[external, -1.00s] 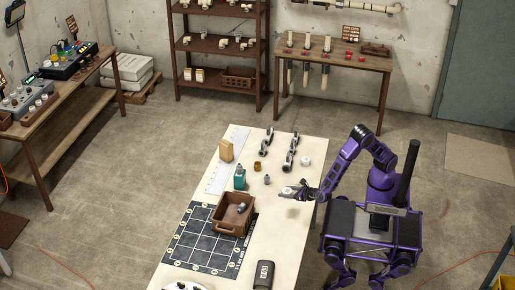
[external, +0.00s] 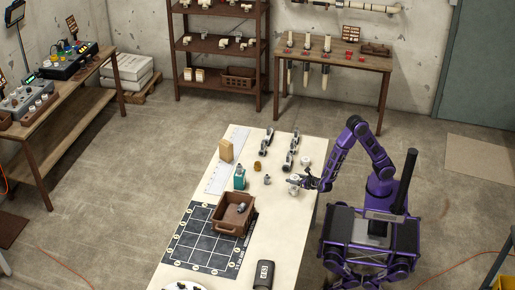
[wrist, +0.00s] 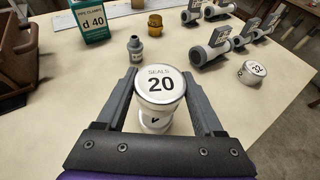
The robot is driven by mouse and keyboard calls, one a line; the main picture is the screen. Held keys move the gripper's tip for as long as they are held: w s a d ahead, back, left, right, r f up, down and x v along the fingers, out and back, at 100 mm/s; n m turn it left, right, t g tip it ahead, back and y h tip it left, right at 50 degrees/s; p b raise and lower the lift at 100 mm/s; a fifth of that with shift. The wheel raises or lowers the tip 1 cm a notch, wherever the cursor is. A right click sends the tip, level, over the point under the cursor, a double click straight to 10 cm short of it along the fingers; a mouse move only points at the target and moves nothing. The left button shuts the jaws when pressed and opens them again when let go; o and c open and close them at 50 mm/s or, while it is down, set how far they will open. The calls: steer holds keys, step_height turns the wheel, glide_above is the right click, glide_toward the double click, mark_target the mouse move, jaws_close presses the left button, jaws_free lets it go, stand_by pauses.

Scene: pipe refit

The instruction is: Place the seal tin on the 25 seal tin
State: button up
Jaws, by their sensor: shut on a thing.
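My gripper (wrist: 162,102) is shut on a white round tin with a lid reading "SEALS 20" (wrist: 160,84). In the external view my gripper (external: 303,183) is over the right part of the table, with the held tin (external: 294,178) at its tips. Directly below the held tin is another white round thing (wrist: 154,122) with a dark mark, mostly hidden; its number cannot be read. I cannot tell whether the two touch. Another white tin (wrist: 252,73), its label seeming to read 32, stands apart at the right.
Grey pipe fittings (wrist: 210,46) lie behind. A brown bin (external: 233,214) sits on a dark grid mat (external: 192,240).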

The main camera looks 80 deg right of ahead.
mark_target(294, 188)
steer(key=shift+f+b, duration=0.4)
steer(key=shift+f, duration=1.6)
steer(key=shift+f, duration=0.1)
steer(key=o, duration=1.4)
steer(key=shift+c, duration=0.2)
steer(key=shift+r, duration=0.2)
steer(key=p+v, duration=0.1)
steer(key=v, duration=1.1)
steer(key=shift+f, duration=0.15)
